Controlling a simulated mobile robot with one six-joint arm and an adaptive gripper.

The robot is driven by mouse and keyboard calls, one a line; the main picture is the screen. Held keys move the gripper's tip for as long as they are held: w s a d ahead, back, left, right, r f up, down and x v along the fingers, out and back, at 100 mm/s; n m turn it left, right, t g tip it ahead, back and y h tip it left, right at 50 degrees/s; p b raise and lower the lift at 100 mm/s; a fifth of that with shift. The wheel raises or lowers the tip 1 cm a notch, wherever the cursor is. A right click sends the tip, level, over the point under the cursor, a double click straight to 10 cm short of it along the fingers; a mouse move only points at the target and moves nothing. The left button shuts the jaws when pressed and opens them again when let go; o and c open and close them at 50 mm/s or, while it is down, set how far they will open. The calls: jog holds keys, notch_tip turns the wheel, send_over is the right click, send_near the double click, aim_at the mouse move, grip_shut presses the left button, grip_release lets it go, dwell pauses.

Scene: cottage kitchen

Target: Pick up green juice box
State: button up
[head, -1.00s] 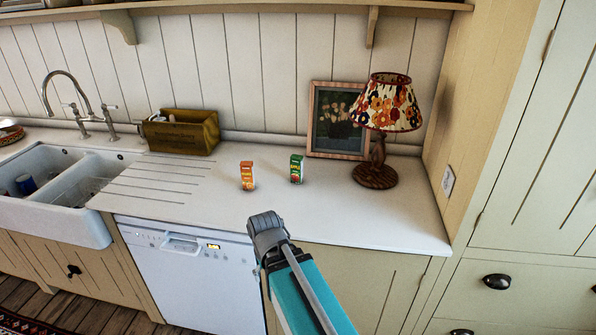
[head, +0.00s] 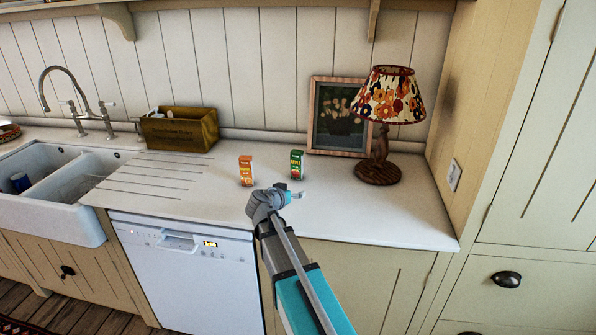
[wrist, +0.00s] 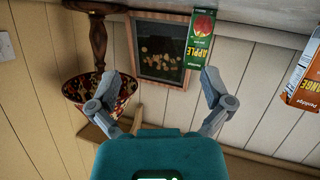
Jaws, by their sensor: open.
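The green juice box (head: 297,164), labelled apple, stands upright on the white counter (head: 350,215) in front of the picture frame. It also shows in the wrist view (wrist: 202,40), upside down, at top right of centre. My gripper (head: 298,194) is over the counter, just in front of the green box in the head view. In the wrist view my gripper (wrist: 162,75) has its two fingers spread wide with nothing between them. The green box appears ahead, in line with the right finger and apart from it.
An orange juice box (head: 246,170) stands to the left of the green one. A lamp (head: 378,172) and picture frame (head: 312,120) stand to the right and behind. A wooden box (head: 180,130) and sink (head: 60,215) are further left. The counter's front right is clear.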

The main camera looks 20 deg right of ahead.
aim_at(295, 155)
jog(key=w+r+t+b, duration=0.2)
jog(key=w+r+t, duration=0.2)
jog(key=w, duration=0.4)
jog(key=shift+t+h, duration=0.4)
jog(key=shift+t, duration=0.1)
jog(key=shift+w+d, duration=0.1)
jog(key=shift+w, duration=0.1)
jog(key=x, duration=0.8)
jog(key=shift+f, duration=0.1)
jog(key=shift+w+d, duration=0.1)
jog(key=shift+d, duration=0.2)
jog(key=shift+x, duration=2.6)
jog(key=shift+d+f, duration=0.1)
